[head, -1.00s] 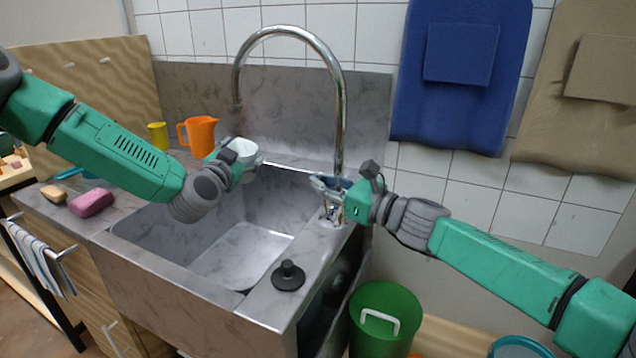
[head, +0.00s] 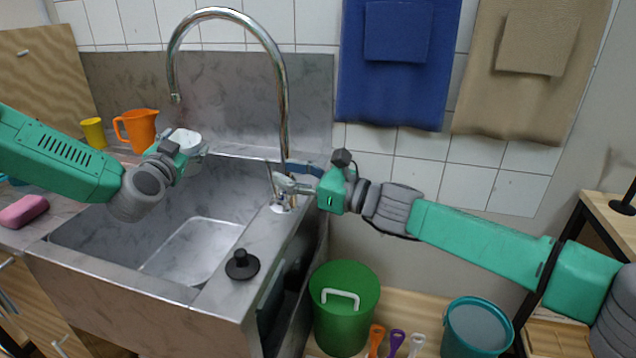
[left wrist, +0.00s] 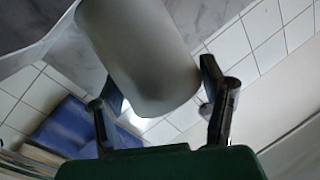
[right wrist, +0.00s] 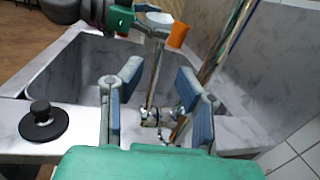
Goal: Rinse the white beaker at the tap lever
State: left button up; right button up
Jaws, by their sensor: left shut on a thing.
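The white beaker (head: 187,137) is in my left gripper (head: 184,150), above the back of the sink and a little below the tap spout's mouth (head: 175,98). In the left wrist view the beaker (left wrist: 140,55) is large between the fingers (left wrist: 158,95); its contents are hidden. My right gripper (head: 288,180) is at the tap base. In the right wrist view its blue-padded fingers (right wrist: 158,85) are apart, with the upright tap lever (right wrist: 154,82) in the gap between them. I see no clear contact with the lever. No water stream shows.
The sink basin (head: 195,250) is empty. A black plug (head: 242,264) stands on its front right rim. An orange jug (head: 139,130), yellow cup (head: 94,132) and pink sponge (head: 23,211) are at left. A green bin (head: 343,315) and teal bucket (head: 475,328) stand below at right.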

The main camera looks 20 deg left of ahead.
jog(key=d, duration=0.7)
jog(key=shift+s+d+f, duration=0.15)
jog(key=shift+s+f, duration=0.1)
jog(key=shift+f, duration=0.05)
